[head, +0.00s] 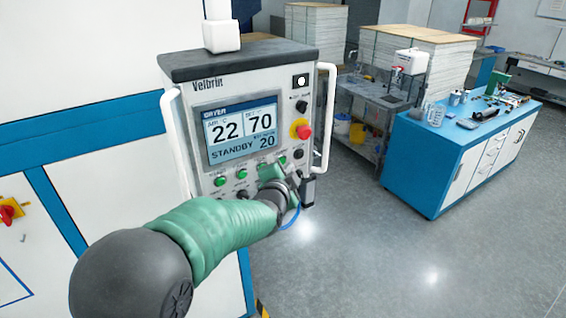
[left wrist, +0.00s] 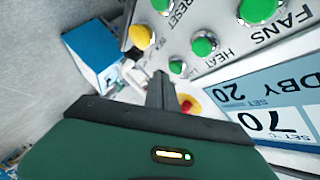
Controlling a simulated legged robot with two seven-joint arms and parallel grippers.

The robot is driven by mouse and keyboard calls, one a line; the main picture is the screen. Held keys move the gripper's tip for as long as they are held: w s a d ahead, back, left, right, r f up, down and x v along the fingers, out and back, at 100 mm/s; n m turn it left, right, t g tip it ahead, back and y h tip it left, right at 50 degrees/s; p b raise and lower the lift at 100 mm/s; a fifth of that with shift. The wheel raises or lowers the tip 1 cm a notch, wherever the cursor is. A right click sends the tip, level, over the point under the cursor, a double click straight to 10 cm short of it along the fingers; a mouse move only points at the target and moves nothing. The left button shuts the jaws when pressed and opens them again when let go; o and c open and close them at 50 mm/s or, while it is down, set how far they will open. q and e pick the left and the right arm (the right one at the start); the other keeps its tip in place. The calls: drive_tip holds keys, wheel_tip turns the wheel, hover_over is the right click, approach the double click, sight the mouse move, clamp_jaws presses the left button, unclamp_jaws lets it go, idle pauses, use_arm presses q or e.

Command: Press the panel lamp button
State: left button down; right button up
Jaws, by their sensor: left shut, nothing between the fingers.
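The grey control panel (head: 180,92) has a lit screen (head: 240,130) reading 22, 70 and STANDBY 20. Green buttons (head: 241,174) line up below the screen. In the left wrist view I see green buttons by the labels HEAT (left wrist: 203,46) and FANS (left wrist: 258,10), another green button (left wrist: 177,66), and a yellow button (left wrist: 141,37). My left gripper (head: 296,179) is at the panel's lower right, shut and empty. Its fingers (left wrist: 160,90) show near the buttons; contact cannot be told. The gripper and wrist hide part of the lower panel.
A red emergency knob on yellow (head: 301,129) sits right of the screen. White handles (head: 325,115) flank the panel. A blue workbench (head: 420,165) with tools stands to the right, with stacked sheets (head: 415,55) behind. The floor between is clear.

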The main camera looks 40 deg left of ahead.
use_arm(q)
drive_tip(key=shift+a, duration=0.1)
drive_tip(key=shift+w+a+r, duration=0.1)
drive_tip(key=shift+a, duration=0.15)
drive_tip(key=shift+w+a+b, duration=0.15)
drive_tip(key=shift+a+b, duration=0.25)
idle(0.7)
idle(0.3)
drive_tip(key=shift+s+d, duration=0.3)
drive_tip(key=shift+d, duration=0.4)
